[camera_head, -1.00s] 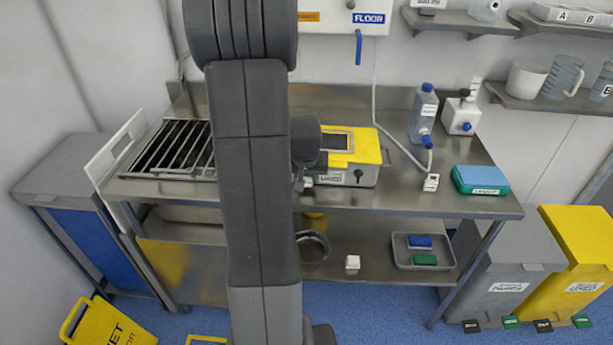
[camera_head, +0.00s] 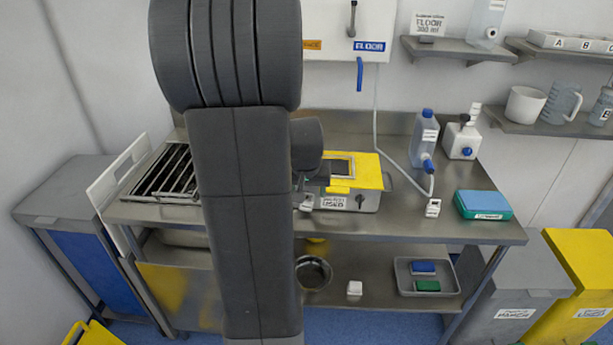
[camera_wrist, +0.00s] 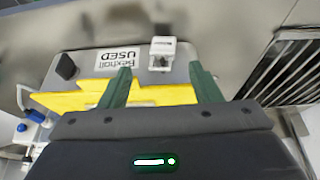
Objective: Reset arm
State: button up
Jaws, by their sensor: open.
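My gripper (camera_wrist: 161,82) shows in the wrist view with its two green fingers spread apart and nothing between their tips. A small white block-like item (camera_wrist: 162,52) lies just beyond the fingertips, against the grey box with the "used" label (camera_wrist: 103,62). In the head view my dark arm stands across the left middle and largely hides the gripper. The yellow-topped box (camera_head: 362,172) is on the steel table (camera_head: 400,226), right of my arm. A small white item (camera_head: 306,203) is at that box's front left corner.
A wire rack (camera_head: 160,172) lies at the table's left. A blue-capped bottle (camera_head: 424,138), a white bottle (camera_head: 462,140), a small white clip-like item (camera_head: 433,208) and a blue-green box (camera_head: 484,204) stand at the right. The lower shelf holds a bowl (camera_head: 313,272) and a tray (camera_head: 403,280).

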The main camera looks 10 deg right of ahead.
aim_at(308, 201)
jog(key=v, duration=0.6)
jog(key=shift+r, duration=0.35)
jog(key=shift+s+a+f, duration=0.1)
jog(key=shift+s, duration=0.05)
jog(key=x, duration=1.3)
jog(key=shift+f, duration=0.3)
jog(key=shift+r, duration=0.15)
